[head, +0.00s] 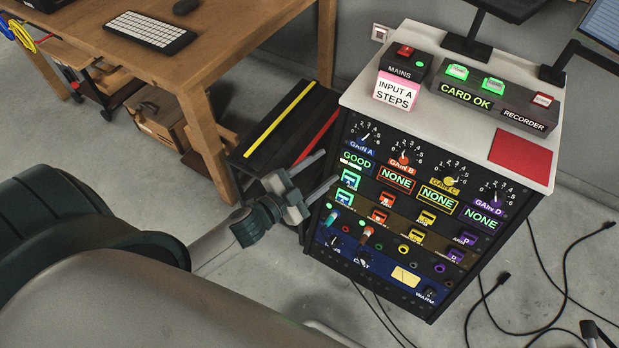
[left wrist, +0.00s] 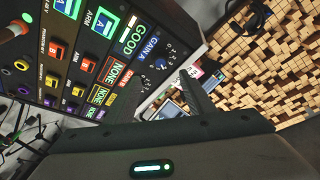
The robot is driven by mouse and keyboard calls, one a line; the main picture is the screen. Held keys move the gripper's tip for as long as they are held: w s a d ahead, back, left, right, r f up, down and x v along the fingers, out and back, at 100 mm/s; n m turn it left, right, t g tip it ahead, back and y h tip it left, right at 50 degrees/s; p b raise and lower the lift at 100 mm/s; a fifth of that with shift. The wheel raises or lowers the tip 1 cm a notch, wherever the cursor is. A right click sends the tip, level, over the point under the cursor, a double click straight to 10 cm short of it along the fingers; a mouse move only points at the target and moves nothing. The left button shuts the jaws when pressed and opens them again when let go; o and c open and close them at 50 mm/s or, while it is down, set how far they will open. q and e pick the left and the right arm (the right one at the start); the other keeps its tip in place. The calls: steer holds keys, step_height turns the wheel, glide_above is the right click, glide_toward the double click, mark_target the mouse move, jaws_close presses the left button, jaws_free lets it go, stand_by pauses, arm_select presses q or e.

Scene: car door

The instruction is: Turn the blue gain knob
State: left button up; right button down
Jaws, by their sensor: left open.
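The blue gain knob, marked GAIN A (head: 362,141), is at the upper left of the rack's front panel in the head view. It also shows in the left wrist view (left wrist: 161,64), with its scale around it. A green GOOD display (head: 356,160) is lit below it. My left gripper (head: 328,169) is open and empty, its fingers pointing at the panel's left edge, left of and lower than the knob. No contact with the knob shows. In the left wrist view one dark finger reaches up to the right of the knob. My right gripper is not seen.
Gain knobs B (head: 403,159), C (head: 449,181) and D (head: 495,196) run to the right, with NONE displays below. Plugs sit in lower sockets. A wooden desk (head: 215,60) and dark shelf stand left. Cables lie on the floor at right.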

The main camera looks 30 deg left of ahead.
arm_select(q)
steer(key=shift+v, duration=2.1)
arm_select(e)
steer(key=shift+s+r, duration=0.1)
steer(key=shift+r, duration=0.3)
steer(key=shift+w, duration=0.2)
